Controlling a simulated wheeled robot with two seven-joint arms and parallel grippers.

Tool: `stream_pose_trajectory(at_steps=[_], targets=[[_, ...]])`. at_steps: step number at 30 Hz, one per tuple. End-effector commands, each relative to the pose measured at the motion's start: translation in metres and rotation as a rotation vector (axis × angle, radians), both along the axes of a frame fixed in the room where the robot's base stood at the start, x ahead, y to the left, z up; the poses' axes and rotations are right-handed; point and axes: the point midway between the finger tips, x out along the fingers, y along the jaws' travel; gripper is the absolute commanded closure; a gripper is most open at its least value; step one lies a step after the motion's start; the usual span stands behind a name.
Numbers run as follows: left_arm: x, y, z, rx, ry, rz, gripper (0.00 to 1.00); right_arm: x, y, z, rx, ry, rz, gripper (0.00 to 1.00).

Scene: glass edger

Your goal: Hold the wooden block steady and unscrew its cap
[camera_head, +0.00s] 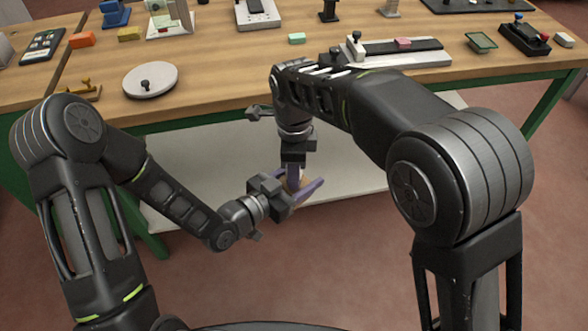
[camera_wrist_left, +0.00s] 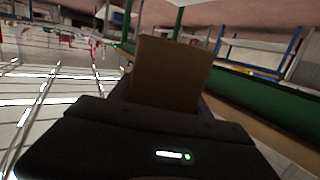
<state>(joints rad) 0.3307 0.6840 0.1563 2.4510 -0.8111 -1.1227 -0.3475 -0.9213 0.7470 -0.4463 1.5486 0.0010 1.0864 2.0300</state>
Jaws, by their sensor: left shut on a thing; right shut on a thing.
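The wooden block (camera_wrist_left: 168,72) shows as a brown upright shape just beyond my left gripper in the left wrist view. In the head view only a small tan part of the block (camera_head: 294,184) shows between the purple fingers. My left gripper (camera_head: 306,192) is shut on the block, in front of the table's near edge. My right gripper (camera_head: 294,176) comes down from above and is shut at the top of the block, where the cap would be. The cap itself is hidden by the fingers, so I cannot tell how far it is turned.
A pale lower shelf (camera_head: 200,165) is behind the grippers. Red-brown floor is open below.

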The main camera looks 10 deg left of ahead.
Motion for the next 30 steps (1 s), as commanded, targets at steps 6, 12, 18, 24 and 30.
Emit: stream_pose_trajectory(at_steps=[6,12,18,24,30], targets=[[0.0003,0.0001,0.0004,-0.001,-0.001,0.0,1.0,0.0002,0.0,0.0004,0.0,-0.001,0.043,1.0],[0.0002,0.0001,0.0003,-0.001,-0.001,0.0,1.0,0.0001,0.0,0.0003,0.0,0.0,0.041,0.58],[0.0008,0.0007,0.0004,0.0,-0.002,0.002,1.0,-0.0006,-0.0003,0.0,-0.001,0.002,0.04,0.45],[0.0017,0.0016,0.0006,0.0,-0.003,0.005,1.0,-0.0015,-0.0005,-0.0005,-0.003,0.005,0.04,0.45],[0.0023,0.0025,0.0007,0.0,-0.003,0.008,1.0,-0.0017,-0.0006,0.0035,-0.003,0.006,0.04,0.45]])
